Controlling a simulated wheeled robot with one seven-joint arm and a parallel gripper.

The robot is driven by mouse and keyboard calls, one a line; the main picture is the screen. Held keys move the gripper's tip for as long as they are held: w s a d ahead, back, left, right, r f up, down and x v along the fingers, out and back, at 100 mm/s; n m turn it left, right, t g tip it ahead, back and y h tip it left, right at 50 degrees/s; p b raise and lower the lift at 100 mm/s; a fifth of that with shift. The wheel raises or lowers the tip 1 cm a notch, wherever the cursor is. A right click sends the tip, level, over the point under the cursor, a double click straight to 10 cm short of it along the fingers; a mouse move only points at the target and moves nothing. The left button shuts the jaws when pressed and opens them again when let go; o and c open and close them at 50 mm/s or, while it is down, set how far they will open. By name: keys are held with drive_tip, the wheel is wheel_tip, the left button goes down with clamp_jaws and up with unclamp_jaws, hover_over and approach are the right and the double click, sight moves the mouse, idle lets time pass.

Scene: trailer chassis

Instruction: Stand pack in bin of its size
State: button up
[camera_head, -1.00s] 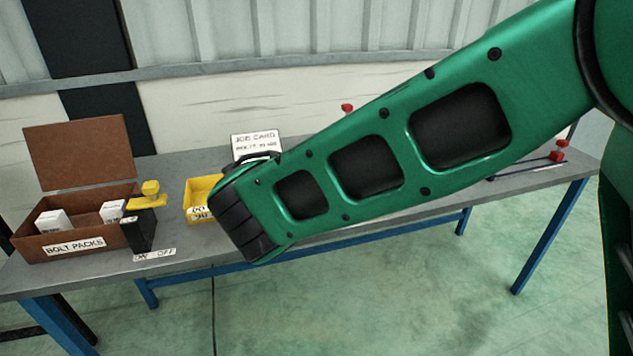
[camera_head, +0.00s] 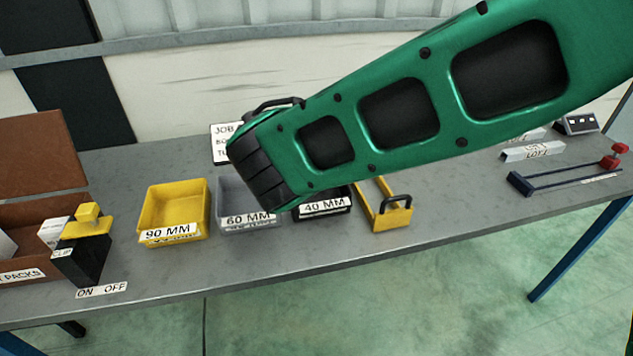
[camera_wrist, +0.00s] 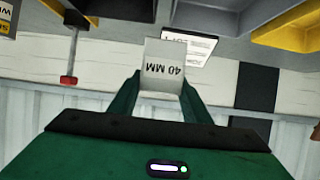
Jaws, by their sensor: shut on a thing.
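My gripper (camera_wrist: 161,92) is shut on a pale pack (camera_wrist: 163,65) labelled 40 MM, seen in the wrist view. That view is inverted, with the table at its top, and the label is upside down in it. In the head view my arm hides the gripper and pack. On the table stand a yellow bin (camera_head: 150,238) marked 90 MM, a grey bin (camera_head: 222,222) marked 60 MM and a black bin (camera_head: 322,210) marked 40 MM. My arm covers part of the grey and black bins. The pack appears clear of the bins.
A brown bolt packs box (camera_head: 40,150) with raised lid stands at left, beside a black and yellow switch unit (camera_head: 82,250). A yellow holder (camera_head: 378,212) with a dark handle sits right of the black bin. A job card (camera_head: 222,145) stands behind. Tools lie at right.

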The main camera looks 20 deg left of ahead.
drive_tip(key=shift+w+d+f, duration=0.55)
drive_tip(key=shift+d+f, duration=0.9)
drive_tip(key=shift+f, duration=0.3)
drive_tip(key=shift+w+d+f, duration=0.55)
drive_tip(key=shift+d+f, duration=0.9)
drive_tip(key=shift+f, duration=0.25)
drive_tip(key=shift+w+d+f, duration=0.55)
drive_tip(key=shift+d+f, duration=0.9)
drive_tip(key=shift+f, duration=0.3)
drive_tip(key=shift+f, duration=0.15)
drive_tip(key=o, duration=1.3)
drive_tip(key=shift+s+r, duration=0.1)
drive_tip(key=shift+r, duration=0.1)
drive_tip(key=v, duration=1.1)
drive_tip(key=shift+s+d+r, duration=0.1)
drive_tip(key=shift+s+d, duration=0.2)
